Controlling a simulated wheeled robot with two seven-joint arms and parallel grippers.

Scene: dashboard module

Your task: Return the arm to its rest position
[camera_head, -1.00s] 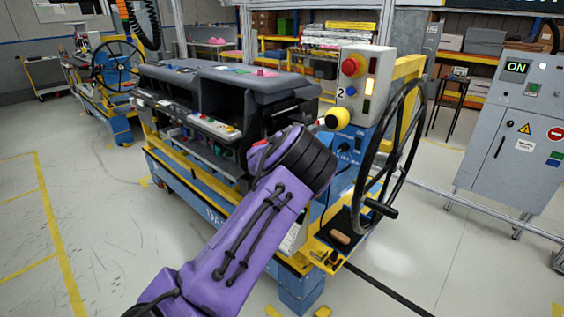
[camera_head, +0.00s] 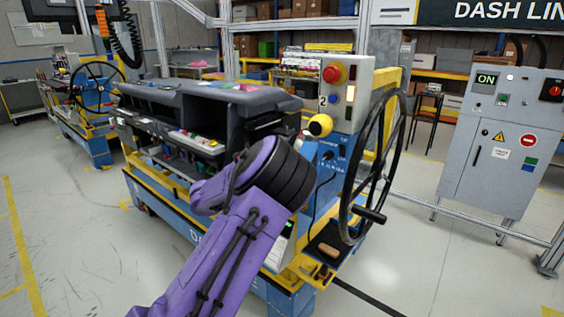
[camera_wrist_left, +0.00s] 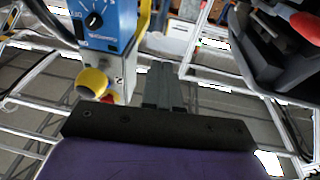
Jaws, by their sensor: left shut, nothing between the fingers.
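My left arm, purple with black ribbed cuffs, reaches in from the bottom in the head view, in front of the dashboard module (camera_head: 215,100) on its blue and yellow cart. Its gripper is hidden behind the wrist there. In the left wrist view my left gripper (camera_wrist_left: 165,82) has its grey fingers together, with nothing between them. The blue and grey control box (camera_wrist_left: 105,28) with a yellow knob (camera_wrist_left: 92,83) is beside the fingers there, apart from them. Part of the dark dashboard module shows at the upper right. My right gripper is in neither view.
A black handwheel (camera_head: 374,165) stands right of the control box (camera_head: 340,95), with its red button and yellow knob close to my wrist. A grey cabinet (camera_head: 495,150) stands at the right. The floor (camera_head: 90,265) at the left is clear.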

